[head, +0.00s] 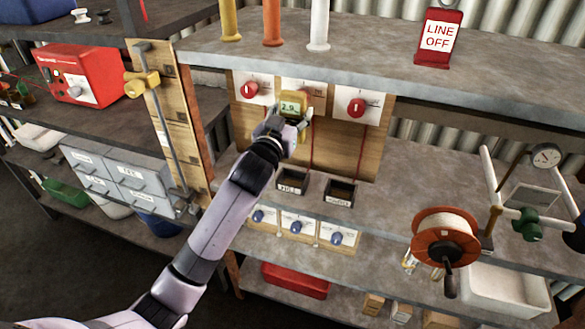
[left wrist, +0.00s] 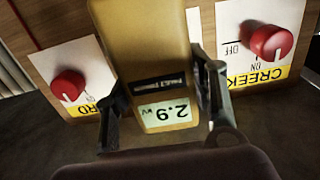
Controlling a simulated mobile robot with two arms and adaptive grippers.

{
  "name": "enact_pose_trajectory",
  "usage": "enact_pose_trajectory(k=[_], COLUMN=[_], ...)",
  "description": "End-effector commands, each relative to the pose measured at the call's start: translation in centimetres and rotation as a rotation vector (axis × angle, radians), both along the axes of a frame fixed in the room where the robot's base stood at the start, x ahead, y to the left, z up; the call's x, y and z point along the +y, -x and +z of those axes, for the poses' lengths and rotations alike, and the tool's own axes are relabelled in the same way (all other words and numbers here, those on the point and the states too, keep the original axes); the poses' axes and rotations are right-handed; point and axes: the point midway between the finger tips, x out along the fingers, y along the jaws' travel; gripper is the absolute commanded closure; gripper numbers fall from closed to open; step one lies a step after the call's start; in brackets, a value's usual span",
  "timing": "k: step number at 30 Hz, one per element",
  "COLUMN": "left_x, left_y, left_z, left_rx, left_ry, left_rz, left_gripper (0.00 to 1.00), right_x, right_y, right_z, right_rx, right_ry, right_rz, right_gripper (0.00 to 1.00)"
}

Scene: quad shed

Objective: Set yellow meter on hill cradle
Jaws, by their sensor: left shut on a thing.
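The yellow meter (head: 292,103) is held upright in front of the wooden board, its display reading 2.9. My left gripper (head: 288,122) is shut on it, with a finger on each side. In the left wrist view the meter (left wrist: 147,60) appears upside down between the dark fingers (left wrist: 163,105). Two small black open-topped cradles stand on the bench below: a left one (head: 292,181) and a right one (head: 340,191). Their front labels are too small to read surely, so I cannot tell which is hill. Both look empty. My right gripper is out of view.
Red knobs (head: 357,107) sit on white panels behind the meter; one panel (left wrist: 265,45) reads CREEK. Thin red leads hang down the board (head: 345,150). The upper shelf (head: 380,65) overhangs. A cable reel (head: 445,237) stands right, and a wooden post (head: 180,115) left.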

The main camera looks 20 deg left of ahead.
Motion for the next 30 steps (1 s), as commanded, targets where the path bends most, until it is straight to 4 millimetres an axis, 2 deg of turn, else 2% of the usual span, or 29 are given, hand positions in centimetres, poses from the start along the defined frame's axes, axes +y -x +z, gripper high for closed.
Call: enact_pose_trajectory(k=[1,3,10,17,24,30], left_x=[0.0,0.0,0.0,0.0,0.0,-0.1], left_y=[0.1,0.1,0.0,0.0,0.1,0.1], left_z=[-1.6,-3.5,-8.9,-11.0,-14.5,-14.9], left_rx=[0.005,0.004,0.0,-0.003,-0.002,-0.005], left_ry=[0.001,0.001,0.002,0.002,0.003,0.001], left_rz=[-0.001,0.0,-0.001,0.0,0.0,-0.002], left_gripper=[0.88,0.88,0.88,0.88,0.88,0.88], right_x=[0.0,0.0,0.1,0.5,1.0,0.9], right_y=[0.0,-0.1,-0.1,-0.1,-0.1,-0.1], right_z=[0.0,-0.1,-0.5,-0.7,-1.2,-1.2], right_rx=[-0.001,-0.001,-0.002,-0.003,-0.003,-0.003], right_ry=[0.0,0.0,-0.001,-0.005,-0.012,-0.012], right_rz=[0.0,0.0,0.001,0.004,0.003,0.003], right_gripper=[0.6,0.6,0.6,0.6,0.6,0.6])
